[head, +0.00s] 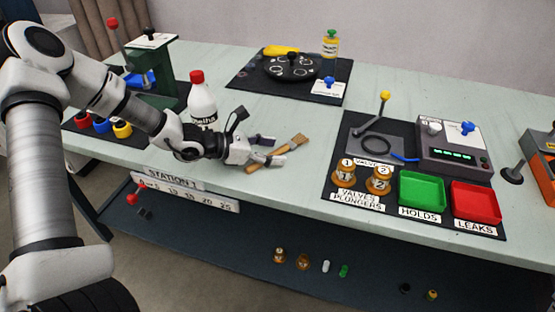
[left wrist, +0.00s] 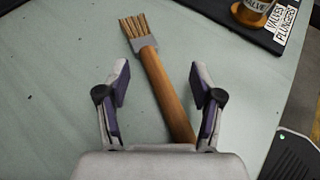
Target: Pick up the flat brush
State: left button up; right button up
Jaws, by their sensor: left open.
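The flat brush (head: 278,153) lies on the pale green table in front of my left gripper. It has a wooden handle, a grey metal band and tan bristles. My left gripper (head: 272,149) is open and reaches in low from the left, with the brush at its fingers. In the left wrist view the brush (left wrist: 165,85) runs between the two open fingers (left wrist: 160,92), its bristles pointing away and its handle end hidden by the gripper body. No finger visibly touches the handle there. My right gripper is not in view.
A white bottle with a red cap (head: 201,103) stands behind my left wrist. To the right, a black mat holds brass valves (head: 378,181), a green tray (head: 421,188) and a red tray (head: 475,202). The table's front edge is close to the brush. Free table lies right of it.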

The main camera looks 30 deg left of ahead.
pick_arm(q)
jog(key=shift+w+d+f, duration=0.1)
jog(key=shift+w+d, duration=0.05)
jog(key=shift+w, duration=0.05)
grip_shut()
